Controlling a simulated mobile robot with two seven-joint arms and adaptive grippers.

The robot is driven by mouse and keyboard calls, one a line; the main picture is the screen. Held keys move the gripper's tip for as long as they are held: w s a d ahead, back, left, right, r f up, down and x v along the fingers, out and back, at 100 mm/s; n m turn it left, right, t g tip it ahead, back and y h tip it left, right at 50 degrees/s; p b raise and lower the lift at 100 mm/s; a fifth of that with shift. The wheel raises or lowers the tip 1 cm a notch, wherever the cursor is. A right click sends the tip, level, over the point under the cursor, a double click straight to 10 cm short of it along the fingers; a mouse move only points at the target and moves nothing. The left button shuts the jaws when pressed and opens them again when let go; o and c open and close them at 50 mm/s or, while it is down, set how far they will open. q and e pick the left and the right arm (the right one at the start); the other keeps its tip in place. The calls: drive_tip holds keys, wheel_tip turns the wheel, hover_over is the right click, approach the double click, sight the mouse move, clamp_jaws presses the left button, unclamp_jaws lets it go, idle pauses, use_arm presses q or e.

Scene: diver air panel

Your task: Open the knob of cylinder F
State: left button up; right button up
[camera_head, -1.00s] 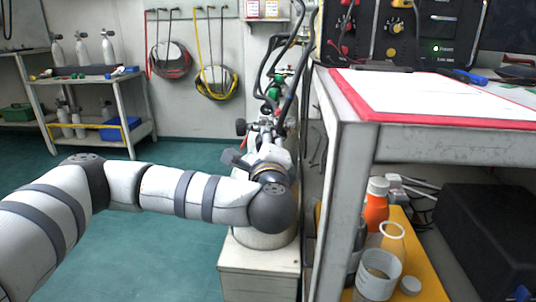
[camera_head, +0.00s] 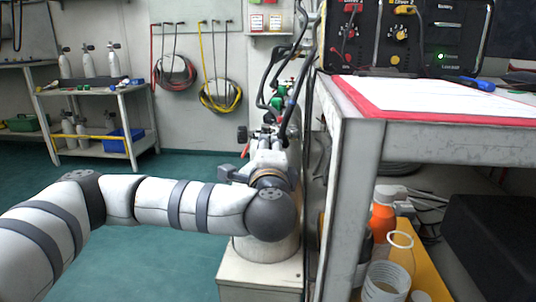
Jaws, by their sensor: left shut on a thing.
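My left gripper (camera_head: 268,132) is at the valve end of the cylinders beside the bench, its fingers small and partly hidden by my own wrist. It is shut on a valve knob there. The knob itself is mostly hidden, and I cannot read a letter to confirm that it is cylinder F. A black knob (camera_head: 242,133) sticks out to the left, and a green valve part (camera_head: 278,102) shows above among dark hoses. A white cylinder (camera_head: 293,122) stands behind the gripper. My right gripper is not in view.
A bench with a red-edged white sheet (camera_head: 425,96) stands close on the right, its leg (camera_head: 345,215) beside my wrist. The control panel (camera_head: 405,40) sits on it. Bottles and jars (camera_head: 386,280) stand below. Open floor (camera_head: 170,265) lies left.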

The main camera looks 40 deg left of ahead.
use_arm(q)
drive_tip(key=o, duration=1.2)
drive_tip(key=shift+c, duration=0.2)
drive_tip(key=shift+s+d, duration=0.1)
drive_tip(key=v, duration=1.1)
drive_tip(key=shift+s+d, duration=0.25)
drive_tip(key=shift+s, duration=0.05)
drive_tip(key=shift+d, duration=0.1)
